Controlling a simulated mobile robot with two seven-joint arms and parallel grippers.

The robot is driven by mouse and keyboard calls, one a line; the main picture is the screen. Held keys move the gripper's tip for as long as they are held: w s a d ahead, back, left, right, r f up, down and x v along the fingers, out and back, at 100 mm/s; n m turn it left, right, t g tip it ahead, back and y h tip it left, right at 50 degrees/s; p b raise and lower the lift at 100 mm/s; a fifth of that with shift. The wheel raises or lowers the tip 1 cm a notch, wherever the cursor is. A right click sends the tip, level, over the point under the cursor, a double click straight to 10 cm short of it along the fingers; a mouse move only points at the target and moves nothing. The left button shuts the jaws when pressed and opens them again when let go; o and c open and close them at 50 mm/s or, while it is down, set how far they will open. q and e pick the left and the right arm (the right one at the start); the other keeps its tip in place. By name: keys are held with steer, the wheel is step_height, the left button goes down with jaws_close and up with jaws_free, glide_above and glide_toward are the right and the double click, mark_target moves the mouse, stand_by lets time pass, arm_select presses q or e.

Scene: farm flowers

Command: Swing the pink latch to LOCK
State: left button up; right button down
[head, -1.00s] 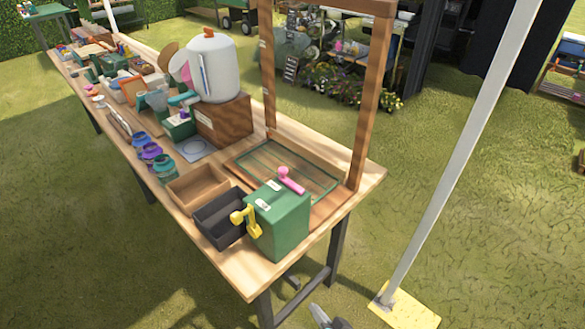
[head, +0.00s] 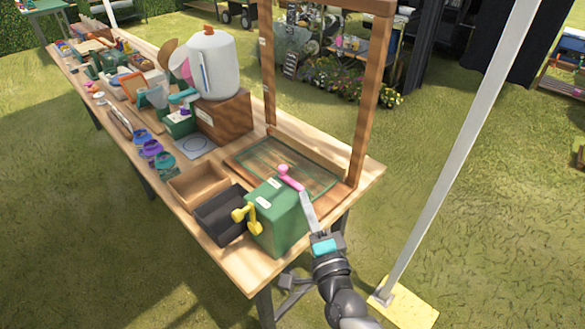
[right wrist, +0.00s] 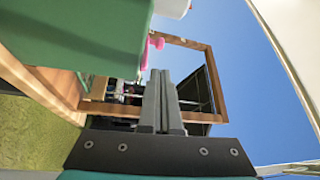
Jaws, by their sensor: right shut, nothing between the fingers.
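The pink latch (head: 290,178) lies on top of the green box (head: 279,222), with its knob toward the back left and its other end near the box's right edge. My right gripper (head: 305,196) is shut and empty, its fingertips close to the latch's near right end; I cannot tell if they touch. In the right wrist view the shut fingers (right wrist: 161,85) point toward the pink latch (right wrist: 151,45), which shows just beyond the tips beside the green box (right wrist: 75,35). A yellow handle (head: 244,216) sits on the box's left face. My left gripper is out of view.
The box stands at the near end of a wooden table (head: 236,272). A black tray (head: 212,228) and a wooden tray (head: 182,191) lie to its left. A wooden frame (head: 365,120) rises behind it. A pale pole (head: 455,150) stands to the right over open grass.

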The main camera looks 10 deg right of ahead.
mark_target(291, 178)
steer(key=shift+w, duration=0.1)
steer(key=w, duration=0.6)
steer(key=w+a+r, duration=0.1)
steer(key=w, duration=0.2)
steer(key=shift+w+a+r+b, duration=0.1)
steer(key=shift+w+b, duration=0.25)
